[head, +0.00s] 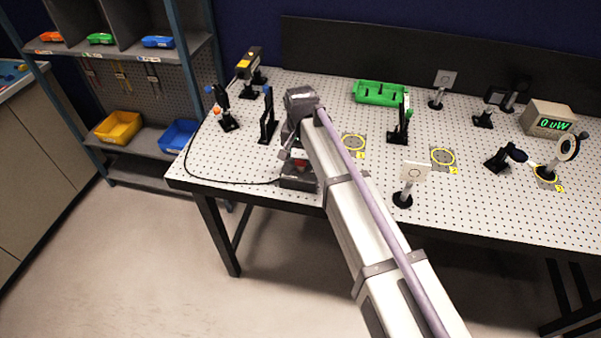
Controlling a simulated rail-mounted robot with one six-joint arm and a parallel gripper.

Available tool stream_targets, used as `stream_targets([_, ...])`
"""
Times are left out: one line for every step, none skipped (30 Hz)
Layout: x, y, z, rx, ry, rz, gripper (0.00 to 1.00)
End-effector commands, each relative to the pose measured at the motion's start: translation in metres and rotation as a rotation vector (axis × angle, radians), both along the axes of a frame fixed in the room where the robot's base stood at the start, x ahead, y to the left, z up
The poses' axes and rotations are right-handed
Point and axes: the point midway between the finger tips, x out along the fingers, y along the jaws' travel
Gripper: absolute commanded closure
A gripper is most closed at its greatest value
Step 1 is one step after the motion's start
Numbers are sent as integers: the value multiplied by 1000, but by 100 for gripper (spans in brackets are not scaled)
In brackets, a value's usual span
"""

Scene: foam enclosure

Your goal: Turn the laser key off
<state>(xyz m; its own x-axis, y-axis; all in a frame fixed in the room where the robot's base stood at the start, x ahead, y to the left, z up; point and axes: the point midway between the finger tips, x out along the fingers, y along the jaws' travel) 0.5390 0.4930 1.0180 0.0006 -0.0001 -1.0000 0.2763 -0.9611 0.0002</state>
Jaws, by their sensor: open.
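A small dark box (299,184) stands at the front edge of the perforated table, with a black cable running to it from the left. A bit of red shows on or just above it. I cannot make out the laser key; my arm and gripper cover that area. My gripper (293,152) is above the box, pointing down at it, and is open. Whether it touches anything there cannot be told. A black and yellow device (247,65), perhaps the laser head, stands on a post at the back left of the table.
Mounted optics stand around the perforated table (230,155). A green tray (380,93) sits at the back. A meter (548,120) at the right reads "0 uW". A white card on a post (414,172) stands right of my arm. Shelves with coloured bins are at the left.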

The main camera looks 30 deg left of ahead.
Motion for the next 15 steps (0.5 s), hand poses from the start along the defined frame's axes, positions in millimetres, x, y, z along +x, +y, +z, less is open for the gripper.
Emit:
stream_targets([0,0,-23,0,0,0,40])
stream_targets([0,0,-27,0,0,0,40])
stream_targets([0,0,-32,0,0,0,40])
stream_targets([0,0,-34,0,0,0,40])
stream_targets([0,0,-36,0,0,0,40])
stream_targets([0,0,-36,0,0,0,40])
stream_targets([0,0,-36,0,0,0,40])
stream_targets([0,0,-36,0,0,0,40])
stream_targets([0,0,-35,0,0,0,40])
stream_targets([0,0,-34,0,0,0,40])
stream_targets([0,0,-33,0,0,0,40])
stream_targets([0,0,-33,0,0,0,40])
stream_targets([0,0,-33,0,0,0,40])
stream_targets([0,0,-33,0,0,0,42])
stream_targets([0,0,-33,0,0,0,46])
